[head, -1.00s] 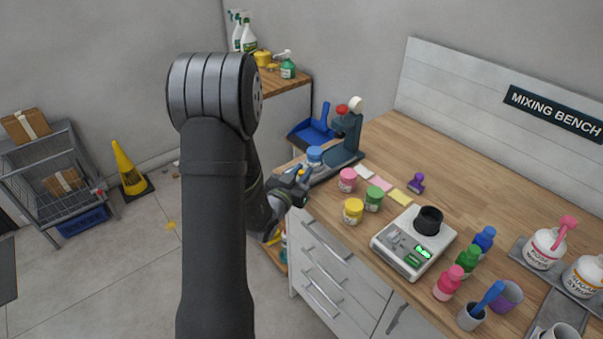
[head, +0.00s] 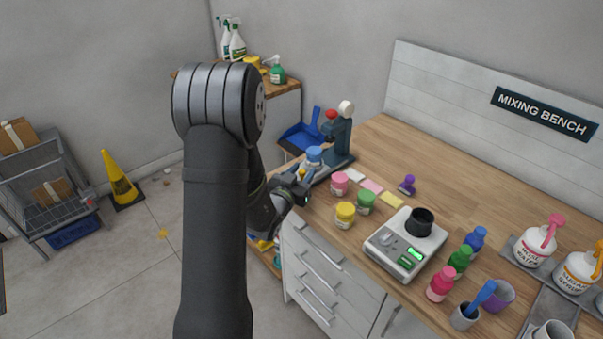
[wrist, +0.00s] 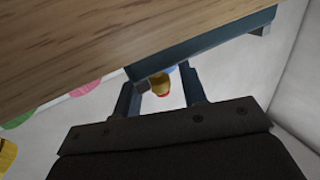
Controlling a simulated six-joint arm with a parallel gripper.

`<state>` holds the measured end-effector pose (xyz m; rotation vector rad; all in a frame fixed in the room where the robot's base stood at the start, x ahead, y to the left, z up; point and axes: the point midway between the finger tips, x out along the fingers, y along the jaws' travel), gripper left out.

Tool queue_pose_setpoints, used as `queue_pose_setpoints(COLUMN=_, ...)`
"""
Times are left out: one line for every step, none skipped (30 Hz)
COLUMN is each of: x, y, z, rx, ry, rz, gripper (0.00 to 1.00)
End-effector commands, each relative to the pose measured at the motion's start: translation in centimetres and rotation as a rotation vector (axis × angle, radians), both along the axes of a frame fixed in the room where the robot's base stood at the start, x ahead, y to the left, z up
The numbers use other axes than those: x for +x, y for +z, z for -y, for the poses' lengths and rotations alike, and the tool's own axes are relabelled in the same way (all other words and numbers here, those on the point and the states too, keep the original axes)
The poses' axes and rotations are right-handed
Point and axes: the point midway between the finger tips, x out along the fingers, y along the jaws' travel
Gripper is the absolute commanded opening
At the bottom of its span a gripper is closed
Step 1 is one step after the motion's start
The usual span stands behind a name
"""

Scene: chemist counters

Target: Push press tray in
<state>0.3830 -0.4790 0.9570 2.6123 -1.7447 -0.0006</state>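The dark blue press (head: 340,140) stands at the left end of the wooden bench, with a red knob and a white round part on top. A blue-lidded jar (head: 314,156) sits on the low front part of the press, where the tray is. I cannot tell how far out the tray is. My gripper (head: 303,183) is at the bench's left edge, close to the front of the press. In the wrist view, my gripper (wrist: 160,88) has its fingers apart under a dark blue bar of the press (wrist: 205,42). A small yellow and red piece (wrist: 160,84) shows between the fingers, with gaps either side.
Pink (head: 339,183), green (head: 365,202) and yellow (head: 345,214) jars stand just right of my gripper. A scale (head: 405,243) with a black cup is farther right. White drawers (head: 320,265) lie below the edge.

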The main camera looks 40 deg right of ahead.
Motion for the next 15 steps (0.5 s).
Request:
queue_pose_setpoints(x=0.0, y=0.0, z=0.0, rx=0.0, ry=0.0, rz=0.0, gripper=0.39)
queue_pose_setpoints(x=0.0, y=0.0, z=0.0, rx=0.0, ry=0.0, rz=0.0, gripper=0.39)
queue_pose_setpoints(x=0.0, y=0.0, z=0.0, rx=0.0, ry=0.0, rz=0.0, gripper=0.39)
queue_pose_setpoints(x=0.0, y=0.0, z=0.0, rx=0.0, ry=0.0, rz=0.0, gripper=0.39)
queue_pose_setpoints(x=0.0, y=0.0, z=-0.1, rx=0.0, ry=0.0, rz=0.0, gripper=0.39)
queue_pose_setpoints(x=-0.1, y=0.0, z=-0.3, rx=0.0, ry=0.0, rz=0.0, gripper=0.39)
queue_pose_setpoints(x=-0.2, y=0.0, z=-0.5, rx=0.001, ry=0.0, rz=0.0, gripper=0.39)
queue_pose_setpoints(x=-0.3, y=0.0, z=-0.7, rx=0.002, ry=0.0, rz=-0.001, gripper=0.39)
queue_pose_setpoints(x=-0.4, y=0.0, z=-1.2, rx=0.002, ry=0.001, rz=-0.001, gripper=0.39)
queue_pose_setpoints(x=-0.6, y=0.0, z=-1.6, rx=0.002, ry=0.001, rz=-0.001, gripper=0.39)
queue_pose_setpoints(x=-0.8, y=0.0, z=-2.1, rx=0.001, ry=0.002, rz=0.0, gripper=0.39)
queue_pose_setpoints(x=-1.1, y=0.0, z=-2.8, rx=0.002, ry=0.003, rz=-0.001, gripper=0.39)
queue_pose_setpoints(x=-1.3, y=0.0, z=-3.4, rx=0.001, ry=0.003, rz=-0.002, gripper=0.39)
queue_pose_setpoints(x=-1.6, y=0.0, z=-4.1, rx=0.001, ry=0.003, rz=-0.002, gripper=0.39)
queue_pose_setpoints(x=-2.0, y=0.0, z=-5.0, rx=0.002, ry=0.003, rz=-0.003, gripper=0.39)
